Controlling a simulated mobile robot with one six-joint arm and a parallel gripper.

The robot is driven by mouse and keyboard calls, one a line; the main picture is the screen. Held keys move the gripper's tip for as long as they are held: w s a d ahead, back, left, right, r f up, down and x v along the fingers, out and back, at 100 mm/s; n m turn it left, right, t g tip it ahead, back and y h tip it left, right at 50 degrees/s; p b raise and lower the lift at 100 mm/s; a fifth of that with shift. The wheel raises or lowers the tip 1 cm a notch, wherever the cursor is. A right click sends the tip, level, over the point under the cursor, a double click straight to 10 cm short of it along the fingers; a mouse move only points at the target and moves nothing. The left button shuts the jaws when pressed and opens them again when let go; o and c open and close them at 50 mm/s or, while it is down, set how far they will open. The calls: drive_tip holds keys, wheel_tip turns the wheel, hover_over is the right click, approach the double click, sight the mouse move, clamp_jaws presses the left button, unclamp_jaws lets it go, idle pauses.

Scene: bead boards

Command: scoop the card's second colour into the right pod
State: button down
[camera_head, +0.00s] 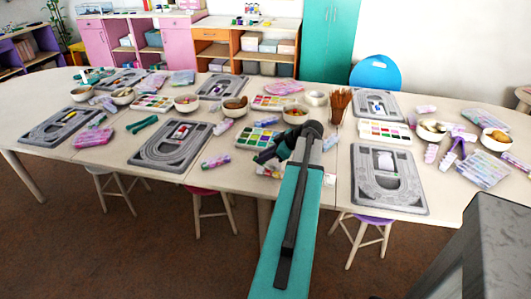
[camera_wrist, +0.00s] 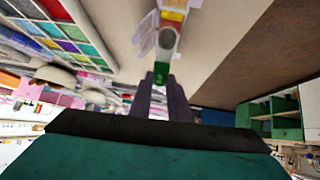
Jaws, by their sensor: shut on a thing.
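My gripper (camera_head: 265,155) is low over the table, left of my wrist. In the wrist view my gripper (camera_wrist: 160,82) is shut on a small tool, seemingly a scoop, with a green part (camera_wrist: 160,72) between the fingers and a pale rounded part (camera_wrist: 166,40) beyond. A card with yellow, orange and red patches (camera_wrist: 173,14) shows just past it, partly hidden; its colour order is unclear. A tray of coloured compartments (camera_wrist: 85,45) lies to the left; it also shows in the head view (camera_head: 258,139). I cannot tell which thing is the right pod.
Grey bead boards lie on the table, one left (camera_head: 172,146) and one right (camera_head: 388,180) of my arm. Bowls (camera_head: 295,114), a pencil cup (camera_head: 340,104) and other bead trays (camera_head: 385,131) stand behind. The table's front edge is close to my arm.

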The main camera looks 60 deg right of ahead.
drive_tip(key=shift+w+a+f+g+p, duration=0.15)
drive_tip(key=shift+w+g+p, duration=0.6)
drive_tip(key=shift+g+p, duration=0.65)
drive_tip(key=shift+w+a+r+g+h+p, duration=0.1)
drive_tip(key=shift+w+r+g+h+p, duration=0.2)
drive_tip(key=shift+r+p, duration=0.45)
drive_tip(key=shift+w+a+r+g+h+p, duration=0.1)
drive_tip(key=shift+w+r+g+p, duration=0.25)
drive_tip(key=shift+r+p, duration=0.4)
drive_tip(key=shift+r, duration=0.1)
drive_tip(key=shift+w, duration=0.1)
